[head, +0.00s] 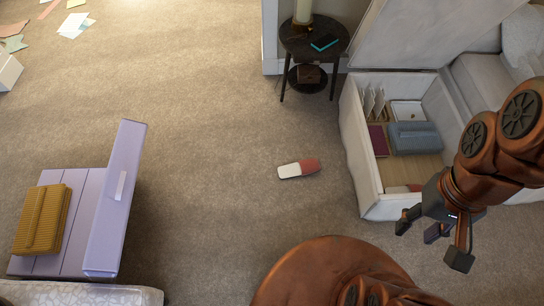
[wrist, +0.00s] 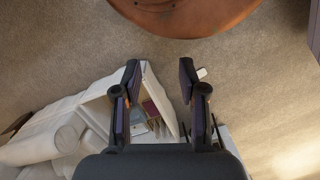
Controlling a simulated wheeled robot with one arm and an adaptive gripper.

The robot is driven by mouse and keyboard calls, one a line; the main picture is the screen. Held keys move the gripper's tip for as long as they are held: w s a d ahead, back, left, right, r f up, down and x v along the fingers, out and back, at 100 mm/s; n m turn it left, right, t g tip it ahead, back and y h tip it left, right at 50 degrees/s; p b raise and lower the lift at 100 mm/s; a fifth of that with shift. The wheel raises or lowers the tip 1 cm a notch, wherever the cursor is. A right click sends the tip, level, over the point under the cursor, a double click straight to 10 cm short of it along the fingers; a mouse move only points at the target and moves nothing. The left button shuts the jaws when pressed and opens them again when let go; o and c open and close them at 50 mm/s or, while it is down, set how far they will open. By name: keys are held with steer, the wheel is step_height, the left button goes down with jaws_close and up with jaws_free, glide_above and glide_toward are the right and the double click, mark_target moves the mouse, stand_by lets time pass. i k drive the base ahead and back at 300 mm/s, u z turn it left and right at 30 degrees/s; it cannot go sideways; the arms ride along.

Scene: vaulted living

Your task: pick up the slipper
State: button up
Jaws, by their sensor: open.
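The slipper (head: 299,169), with one reddish end and one white end, lies flat on the carpet in the middle of the head view, left of the open storage box. In the wrist view a small pale piece beside the right finger (wrist: 202,73) looks like part of it, the rest hidden by the finger. My gripper (head: 433,242) is open and empty, at the lower right of the head view, to the right of the slipper and apart from it. Its two spread fingers also show in the wrist view (wrist: 158,82).
The open white storage box (head: 352,150) holds a blue-grey case (head: 414,137), a dark red book (head: 378,141) and other items. A dark round side table (head: 313,42) stands behind. Carpet around the slipper is clear.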

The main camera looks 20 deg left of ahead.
mark_target(305, 167)
steer(key=u, duration=0.45)
steer(key=i, duration=0.55)
steer(key=u, duration=2.6)
steer(key=k, duration=0.75)
steer(key=z, duration=1)
